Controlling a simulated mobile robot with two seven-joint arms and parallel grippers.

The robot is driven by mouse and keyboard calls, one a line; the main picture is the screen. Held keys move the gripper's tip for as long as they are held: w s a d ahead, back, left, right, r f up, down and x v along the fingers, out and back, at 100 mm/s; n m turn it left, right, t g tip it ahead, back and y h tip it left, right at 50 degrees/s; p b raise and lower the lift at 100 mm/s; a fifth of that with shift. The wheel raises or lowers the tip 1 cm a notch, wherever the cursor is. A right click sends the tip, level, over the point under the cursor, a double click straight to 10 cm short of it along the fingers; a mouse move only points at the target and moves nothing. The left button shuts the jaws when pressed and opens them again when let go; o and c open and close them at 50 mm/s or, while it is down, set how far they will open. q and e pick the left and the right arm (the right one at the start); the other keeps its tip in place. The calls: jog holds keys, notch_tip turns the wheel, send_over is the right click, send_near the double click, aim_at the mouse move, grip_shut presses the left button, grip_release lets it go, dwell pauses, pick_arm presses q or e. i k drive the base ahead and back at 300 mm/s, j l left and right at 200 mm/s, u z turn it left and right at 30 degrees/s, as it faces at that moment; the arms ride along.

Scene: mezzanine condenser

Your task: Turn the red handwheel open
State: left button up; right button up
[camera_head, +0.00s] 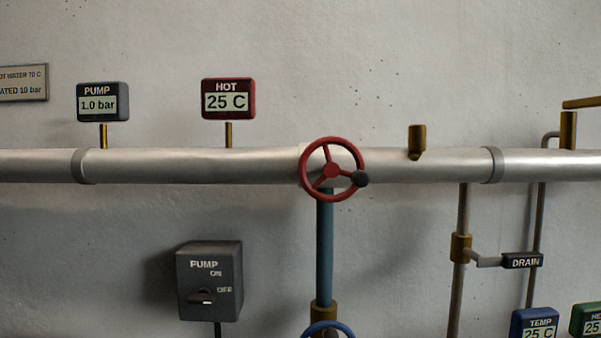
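The red handwheel (331,169) is mounted on the front of the horizontal silver pipe, near the middle of the head view. Neither of my grippers shows in the head view.
The silver pipe (240,164) runs across the grey wall. A blue handwheel (326,329) is cut off below, under a blue vertical pipe (324,245). A pump switch box (209,281) hangs lower left. The gauge (228,99) reads HOT 25 C. A DRAIN lever (521,261) is at right.

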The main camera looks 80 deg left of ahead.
aim_at(359, 178)
jog(key=u, duration=2.35)
